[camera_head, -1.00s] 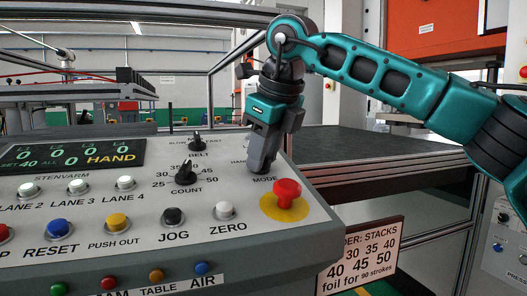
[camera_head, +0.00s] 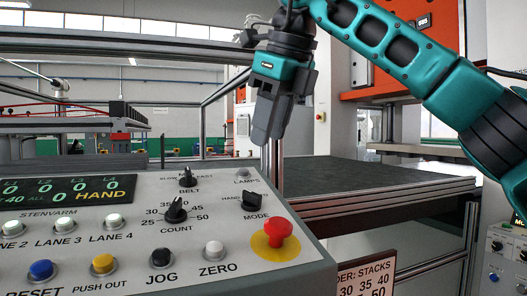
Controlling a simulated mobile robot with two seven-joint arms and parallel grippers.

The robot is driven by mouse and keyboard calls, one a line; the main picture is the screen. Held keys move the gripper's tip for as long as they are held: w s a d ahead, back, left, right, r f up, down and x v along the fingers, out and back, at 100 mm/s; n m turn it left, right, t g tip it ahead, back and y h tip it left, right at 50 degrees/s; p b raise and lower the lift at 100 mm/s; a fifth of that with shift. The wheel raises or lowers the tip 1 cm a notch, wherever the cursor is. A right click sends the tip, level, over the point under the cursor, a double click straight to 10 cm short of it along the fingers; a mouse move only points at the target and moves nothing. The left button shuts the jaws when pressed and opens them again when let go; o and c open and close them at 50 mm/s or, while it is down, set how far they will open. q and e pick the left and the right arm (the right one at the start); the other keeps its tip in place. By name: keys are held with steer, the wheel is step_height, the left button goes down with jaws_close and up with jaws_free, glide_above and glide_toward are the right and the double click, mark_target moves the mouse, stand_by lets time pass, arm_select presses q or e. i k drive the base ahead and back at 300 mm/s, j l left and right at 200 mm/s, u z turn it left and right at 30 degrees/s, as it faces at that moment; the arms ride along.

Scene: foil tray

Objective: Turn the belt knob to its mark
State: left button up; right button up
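The belt knob (camera_head: 188,179) is a small black knob at the top of the sloped grey control panel (camera_head: 135,232), above the word BELT. My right gripper (camera_head: 267,138) hangs in the air above and right of the belt knob, beyond the mode knob, touching nothing. Its dark fingers look close together, and any gap is hidden by the angle. My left gripper is not in view.
The black count knob (camera_head: 176,210) is just below the belt knob, and the black mode knob (camera_head: 254,201) is to its right. A red mushroom button (camera_head: 278,232) sits at the panel's right side. A dark table (camera_head: 350,178) stands behind. The air over the belt knob is clear.

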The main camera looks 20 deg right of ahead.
mark_target(189, 181)
steer(key=k+l, duration=0.2)
steer(key=k, duration=0.3)
steer(key=k+l, duration=0.15)
steer(key=k, duration=0.3)
